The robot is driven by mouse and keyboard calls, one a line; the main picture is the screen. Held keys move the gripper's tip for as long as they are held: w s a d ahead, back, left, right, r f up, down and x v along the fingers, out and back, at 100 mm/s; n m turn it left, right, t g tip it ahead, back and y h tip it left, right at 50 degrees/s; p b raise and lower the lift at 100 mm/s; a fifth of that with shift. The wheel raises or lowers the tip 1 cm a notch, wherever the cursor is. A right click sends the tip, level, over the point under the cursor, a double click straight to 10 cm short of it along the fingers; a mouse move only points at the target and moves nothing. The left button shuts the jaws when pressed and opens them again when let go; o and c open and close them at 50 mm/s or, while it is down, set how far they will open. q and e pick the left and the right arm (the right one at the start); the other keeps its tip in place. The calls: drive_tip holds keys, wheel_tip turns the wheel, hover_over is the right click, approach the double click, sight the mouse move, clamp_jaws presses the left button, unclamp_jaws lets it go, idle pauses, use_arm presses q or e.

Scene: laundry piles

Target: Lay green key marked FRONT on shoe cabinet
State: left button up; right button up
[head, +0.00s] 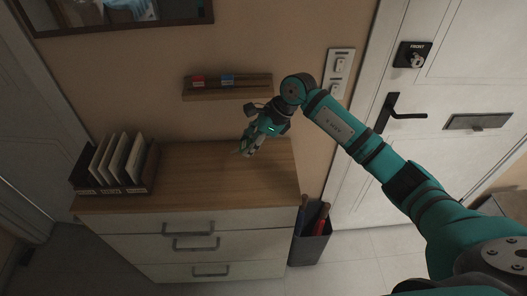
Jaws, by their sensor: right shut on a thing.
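The shoe cabinet (190,190) stands against the wall, with a wooden top and several light drawers. My right gripper (245,151) is over the back right part of its top, pointing down and left. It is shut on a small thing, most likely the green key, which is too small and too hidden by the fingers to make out. The FRONT marking on a key cannot be read. Whether the held thing touches the top, I cannot tell. My left gripper is not in view.
A wall shelf (228,93) holds a red tag (198,81) and a blue tag (227,79). A file rack (142,186) stands at the cabinet's left end. A dark bin (309,246) stands right of the cabinet, by the white door (455,75). The middle of the top is clear.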

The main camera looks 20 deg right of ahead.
drive_tip(key=d+f+m+t+b, duration=0.1)
drive_tip(key=f+b, duration=0.1)
drive_tip(key=f, duration=0.2)
drive_tip(key=d+f+m+t+b, duration=0.1)
drive_tip(key=f+m+b, duration=0.1)
drive_tip(key=f, duration=0.3)
drive_tip(key=s+d+f+m+t+b, duration=0.1)
drive_tip(key=f+m+t+b, duration=0.1)
drive_tip(key=f, duration=0.2)
drive_tip(key=shift+d+f, duration=0.3)
drive_tip(key=shift+f, duration=0.05)
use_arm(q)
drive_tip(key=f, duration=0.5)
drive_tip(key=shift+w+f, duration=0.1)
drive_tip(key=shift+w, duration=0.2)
